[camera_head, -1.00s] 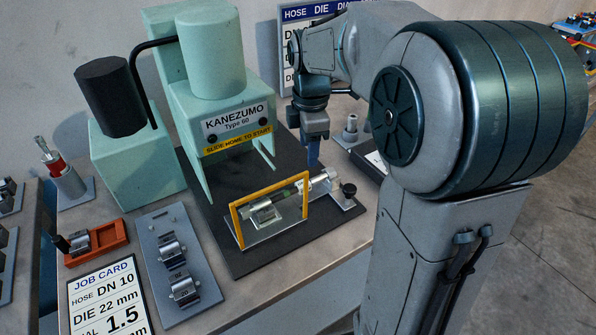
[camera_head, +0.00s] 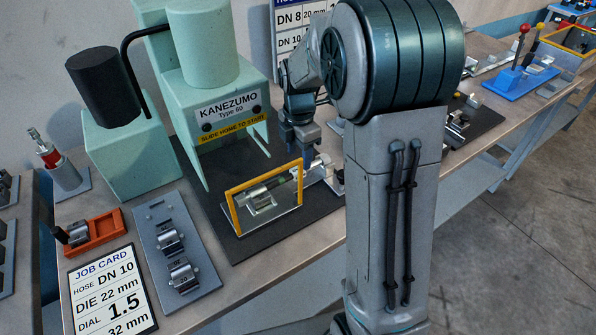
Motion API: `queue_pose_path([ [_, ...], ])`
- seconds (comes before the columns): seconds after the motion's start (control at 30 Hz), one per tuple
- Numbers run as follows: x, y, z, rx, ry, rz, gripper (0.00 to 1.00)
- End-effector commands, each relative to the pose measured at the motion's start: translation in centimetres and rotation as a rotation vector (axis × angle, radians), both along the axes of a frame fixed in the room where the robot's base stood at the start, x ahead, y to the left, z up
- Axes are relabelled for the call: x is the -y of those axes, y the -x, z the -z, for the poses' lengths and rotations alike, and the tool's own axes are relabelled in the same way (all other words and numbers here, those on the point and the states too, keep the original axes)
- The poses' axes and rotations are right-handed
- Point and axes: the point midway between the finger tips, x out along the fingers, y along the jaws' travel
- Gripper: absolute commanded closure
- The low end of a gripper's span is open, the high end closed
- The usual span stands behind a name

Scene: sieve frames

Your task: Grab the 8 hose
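A short dark hose (camera_head: 282,182) with silver metal ends lies behind the clear yellow-framed guard (camera_head: 232,211) of the green press. No number is readable on it. A silver fitting (camera_head: 320,163) shows at its right end. My gripper (camera_head: 307,168) points down just behind the guard, close to the hose's right end. My arm and the guard partly cover this area. I cannot tell whether the fingers touch the hose or are closed on it.
The green press (camera_head: 200,60) stands on a black plate (camera_head: 228,241). A grey die rack (camera_head: 205,270), an orange holder (camera_head: 98,240) and a job card (camera_head: 110,292) reading DN 10 lie at left. A chart (camera_head: 288,30) lists DN 8. A blue fixture (camera_head: 522,82) stands far right.

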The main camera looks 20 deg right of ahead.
Motion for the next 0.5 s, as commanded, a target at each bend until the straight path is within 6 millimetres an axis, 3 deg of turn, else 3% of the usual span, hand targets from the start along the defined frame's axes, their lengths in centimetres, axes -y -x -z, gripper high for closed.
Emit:
queue_pose_path([
  [0.3, -0.3, 0.7, 4.2, -0.005, 0.001, -0.001, 0.5],
  [0.5, -0.3, 0.6, 4.9, -0.002, 0.001, -0.001, 0.5],
])
